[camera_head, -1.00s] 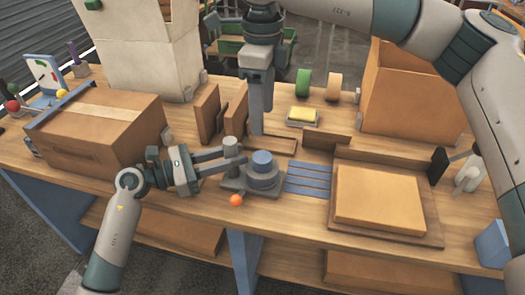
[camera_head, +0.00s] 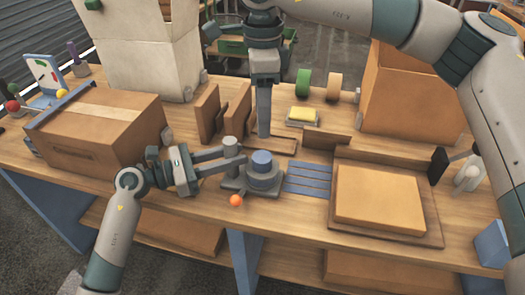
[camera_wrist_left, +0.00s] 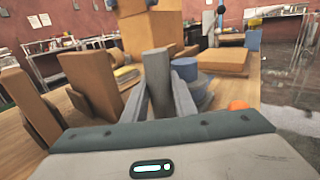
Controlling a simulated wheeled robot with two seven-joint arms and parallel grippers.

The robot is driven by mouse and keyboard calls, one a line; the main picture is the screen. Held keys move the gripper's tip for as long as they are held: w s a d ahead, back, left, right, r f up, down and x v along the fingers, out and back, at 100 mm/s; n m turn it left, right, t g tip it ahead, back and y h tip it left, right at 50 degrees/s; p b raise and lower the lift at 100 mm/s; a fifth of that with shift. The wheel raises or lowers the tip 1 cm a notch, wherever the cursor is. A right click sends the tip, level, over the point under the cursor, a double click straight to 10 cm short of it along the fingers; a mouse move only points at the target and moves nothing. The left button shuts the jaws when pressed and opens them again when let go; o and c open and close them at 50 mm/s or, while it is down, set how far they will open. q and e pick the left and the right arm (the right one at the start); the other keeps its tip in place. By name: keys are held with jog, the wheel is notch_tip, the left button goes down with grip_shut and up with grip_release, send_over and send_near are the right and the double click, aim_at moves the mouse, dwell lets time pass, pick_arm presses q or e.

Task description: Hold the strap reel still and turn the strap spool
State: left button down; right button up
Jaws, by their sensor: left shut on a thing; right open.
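The strap reel (camera_head: 237,184) is a grey base on the table with an upright grey post (camera_head: 231,146) and a blue-topped strap spool (camera_head: 262,164). My left gripper (camera_head: 234,158) is shut on the post from the left. In the left wrist view the post (camera_wrist_left: 157,78) stands between its fingers, with the blue spool (camera_wrist_left: 185,69) just right of it. My right gripper (camera_head: 264,132) points down behind the spool, apart from it, and is open. Its fingers overlap in the head view, so the gap between them is hidden.
An orange ball (camera_head: 236,200) is close in front of the reel. Blue strips (camera_head: 308,179) lie to its right, beside a flat carton (camera_head: 380,197) on a board. Upright brown panels (camera_head: 207,113) stand behind the reel. A large taped box (camera_head: 95,130) is at the left.

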aim_at(262, 157)
notch_tip(262, 157, down, 11)
jog(key=shift+f, duration=0.15)
dwell(0.4)
jog(key=c, duration=1)
